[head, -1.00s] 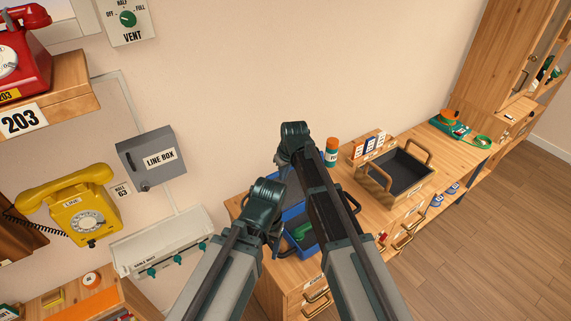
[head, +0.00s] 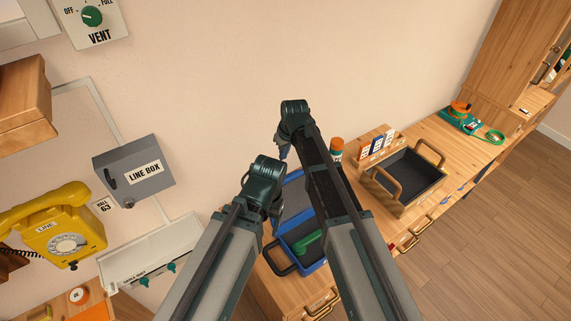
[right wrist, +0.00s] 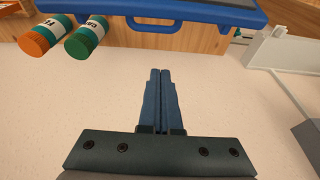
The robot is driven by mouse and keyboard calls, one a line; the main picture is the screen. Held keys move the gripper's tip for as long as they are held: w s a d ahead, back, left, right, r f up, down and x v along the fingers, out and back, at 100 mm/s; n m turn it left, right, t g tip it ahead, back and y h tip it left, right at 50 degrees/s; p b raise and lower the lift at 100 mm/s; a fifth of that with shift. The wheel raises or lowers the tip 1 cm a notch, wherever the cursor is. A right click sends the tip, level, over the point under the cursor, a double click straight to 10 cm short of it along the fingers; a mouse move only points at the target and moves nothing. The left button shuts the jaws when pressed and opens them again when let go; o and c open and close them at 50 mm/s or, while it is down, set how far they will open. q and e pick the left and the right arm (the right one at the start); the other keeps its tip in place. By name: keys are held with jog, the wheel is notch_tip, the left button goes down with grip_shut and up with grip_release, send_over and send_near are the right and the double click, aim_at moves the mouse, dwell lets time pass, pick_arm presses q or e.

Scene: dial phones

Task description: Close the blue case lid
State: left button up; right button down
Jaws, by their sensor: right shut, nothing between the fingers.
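The blue case (head: 303,268) sits on the wooden counter with a green object (head: 308,242) inside. Its blue lid (head: 296,197) stands open behind the tray, partly hidden by my arms. In the right wrist view the lid's blue edge (right wrist: 205,12) and a blue handle loop cross the top. My right gripper (head: 283,152) is above and behind the lid in the head view. Its fingers (right wrist: 160,72) are shut and empty, apart from the blue edge. My left gripper (head: 276,222) is mostly hidden behind its own wrist, near the case's left side; its jaws cannot be made out.
An orange-capped canister (head: 336,148) stands right of the case; orange and green canisters show in the right wrist view. A dark tray with wooden handles (head: 408,178) is farther right. The grey line box (head: 134,172) and yellow phone (head: 58,226) are at left.

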aim_at(296, 190)
jog(key=b+x, duration=1.1)
jog(key=s+d+r+p, duration=0.2)
jog(key=s+p, duration=0.1)
jog(key=shift+s+r, duration=0.15)
jog(key=shift+r, duration=0.2)
jog(key=shift+s+d, duration=0.1)
jog(key=shift+s, duration=0.05)
